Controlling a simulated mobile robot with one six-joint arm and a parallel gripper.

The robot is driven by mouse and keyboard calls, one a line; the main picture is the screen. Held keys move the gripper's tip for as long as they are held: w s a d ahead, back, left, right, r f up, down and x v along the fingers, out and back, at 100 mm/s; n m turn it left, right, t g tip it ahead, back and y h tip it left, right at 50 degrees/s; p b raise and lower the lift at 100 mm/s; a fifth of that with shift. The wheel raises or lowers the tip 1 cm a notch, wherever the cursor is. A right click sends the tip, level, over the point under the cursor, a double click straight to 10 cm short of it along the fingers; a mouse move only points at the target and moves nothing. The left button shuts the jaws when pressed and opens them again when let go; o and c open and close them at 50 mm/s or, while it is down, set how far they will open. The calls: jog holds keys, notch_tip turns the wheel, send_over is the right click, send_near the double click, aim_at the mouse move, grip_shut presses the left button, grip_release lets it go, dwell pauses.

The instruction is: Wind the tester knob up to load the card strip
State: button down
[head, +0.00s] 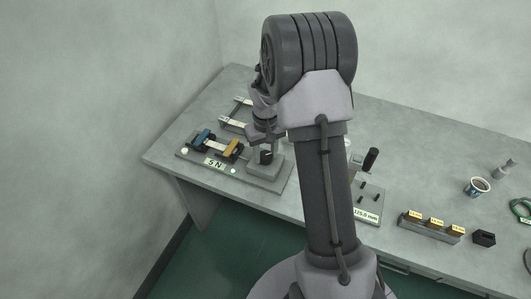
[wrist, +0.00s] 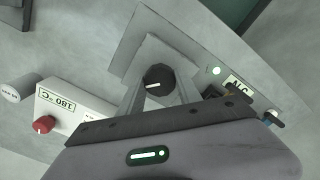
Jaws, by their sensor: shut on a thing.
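The tester knob (wrist: 158,78) is black with a white pointer line and sits on a grey block in the wrist view. My gripper (wrist: 159,88) is shut on it, with a grey finger on either side. In the head view the knob (head: 266,157) shows as a dark spot below my wrist. The tester (head: 183,152) lies left of it, with a blue clamp (head: 203,138), a yellow clamp (head: 232,148) and the pale card strip (head: 216,143) between them. A "5 N" label (head: 214,163) is on its front. In the wrist view the gripper body hides most of the tester.
In the head view, a plate with a black-handled post (head: 370,159), a block with yellow-labelled pieces (head: 430,227) and a cup (head: 478,187) stand to the right.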

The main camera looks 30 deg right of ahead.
aim_at(266, 155)
dwell(0.4)
jog(key=c, duration=0.8)
grip_release()
notch_tip(266, 155, up, 17)
jog(key=p, duration=0.6)
jog(key=shift+r, duration=0.2)
jog(key=shift+s, duration=0.1)
